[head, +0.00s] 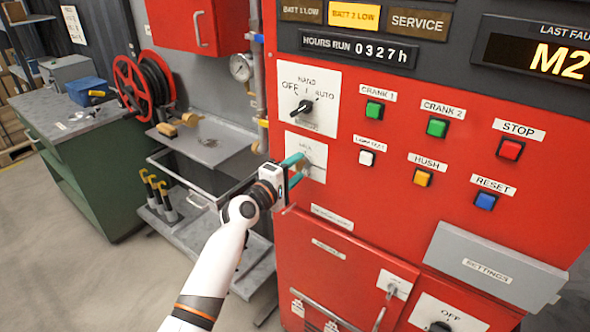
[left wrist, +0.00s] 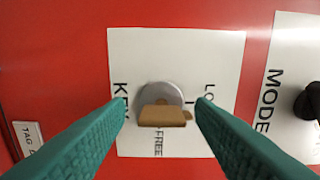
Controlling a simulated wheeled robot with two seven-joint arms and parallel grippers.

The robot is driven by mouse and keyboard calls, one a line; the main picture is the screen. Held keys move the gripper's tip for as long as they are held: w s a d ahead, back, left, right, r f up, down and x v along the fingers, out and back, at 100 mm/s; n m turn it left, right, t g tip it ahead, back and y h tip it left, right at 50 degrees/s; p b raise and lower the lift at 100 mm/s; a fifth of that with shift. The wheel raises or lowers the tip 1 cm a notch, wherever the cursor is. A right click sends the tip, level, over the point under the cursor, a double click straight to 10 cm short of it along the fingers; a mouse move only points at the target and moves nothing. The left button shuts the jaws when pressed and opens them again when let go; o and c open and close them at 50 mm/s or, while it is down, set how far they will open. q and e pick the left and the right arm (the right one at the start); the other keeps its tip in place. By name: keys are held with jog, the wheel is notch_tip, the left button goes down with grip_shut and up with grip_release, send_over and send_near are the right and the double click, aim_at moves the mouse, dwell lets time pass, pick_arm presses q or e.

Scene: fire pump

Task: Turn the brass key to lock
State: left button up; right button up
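The brass key (left wrist: 163,116) sits in a round silver lock (left wrist: 158,96) on a white label plate (left wrist: 180,50) on the red panel. The label shows KEY, FREE and a word starting LO, partly covered by a finger. My left gripper (left wrist: 162,104) is open, with one teal finger on each side of the key and a gap on both sides. In the head view my left gripper (head: 297,171) is at the key plate (head: 309,145) below the HAND/OFF/AUTO knob; the key itself is hard to make out there. My right gripper is not in view.
The HAND/OFF/AUTO selector knob (head: 302,107) is just above the key plate. Lit-style push buttons such as the white one (head: 366,158) are to its right. A grey SETTINGS box (head: 490,267) juts out lower right. A workbench (head: 75,115) and hose reel (head: 140,85) stand left.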

pick_arm(q)
jog(key=b+v, duration=0.2)
jog(key=v, duration=1)
jog(key=shift+f, duration=0.1)
